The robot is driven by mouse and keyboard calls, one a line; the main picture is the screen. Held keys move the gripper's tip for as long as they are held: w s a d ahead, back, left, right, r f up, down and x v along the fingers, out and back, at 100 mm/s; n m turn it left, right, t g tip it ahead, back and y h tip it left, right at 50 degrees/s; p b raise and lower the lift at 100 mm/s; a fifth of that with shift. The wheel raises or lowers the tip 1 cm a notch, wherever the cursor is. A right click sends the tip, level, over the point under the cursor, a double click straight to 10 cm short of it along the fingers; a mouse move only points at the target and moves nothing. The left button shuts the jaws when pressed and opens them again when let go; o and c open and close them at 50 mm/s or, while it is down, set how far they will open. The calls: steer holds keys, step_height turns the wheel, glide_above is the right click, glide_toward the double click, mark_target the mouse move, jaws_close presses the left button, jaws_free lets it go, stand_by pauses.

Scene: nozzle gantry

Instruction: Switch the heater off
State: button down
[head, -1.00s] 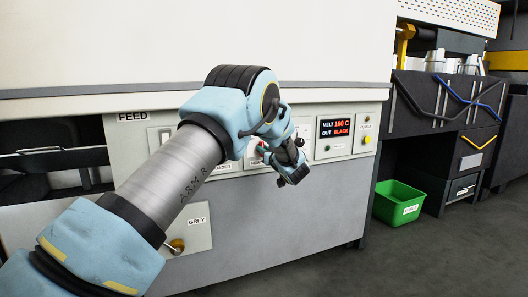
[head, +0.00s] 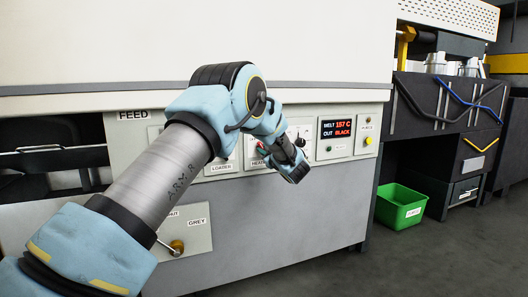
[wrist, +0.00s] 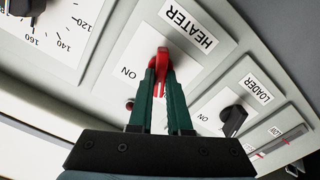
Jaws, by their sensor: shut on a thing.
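The heater switch is a red handle (wrist: 161,60) on a white plate labelled HEATER in the wrist view. My gripper (wrist: 162,75) is shut on this red handle, with one green finger on each side of it. An ON mark (wrist: 128,73) shows left of the handle. The fingers cover the lower part of the plate, so I cannot read any other mark there or tell the handle's exact setting. In the head view my gripper is at the panel, and my wrist mostly hides the switch. The display (head: 336,128) reads MELT, apparently 157 C, and OUT BLACK.
A black loader knob (wrist: 234,119) sits close to the right of my fingers in the wrist view. A temperature dial (wrist: 58,25) is at upper left. A green bin (head: 400,206) stands on the floor right of the machine, with open floor in front.

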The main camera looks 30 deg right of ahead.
steer(key=shift+f, duration=0.1)
steer(key=c, duration=0.9)
jaws_free()
steer(key=shift+o, duration=0.2)
steer(key=s+a+p, duration=0.1)
steer(key=s, duration=0.9)
steer(key=shift+s+a+p, duration=0.15)
steer(key=shift+s+p, duration=0.15)
steer(key=shift+s, duration=0.1)
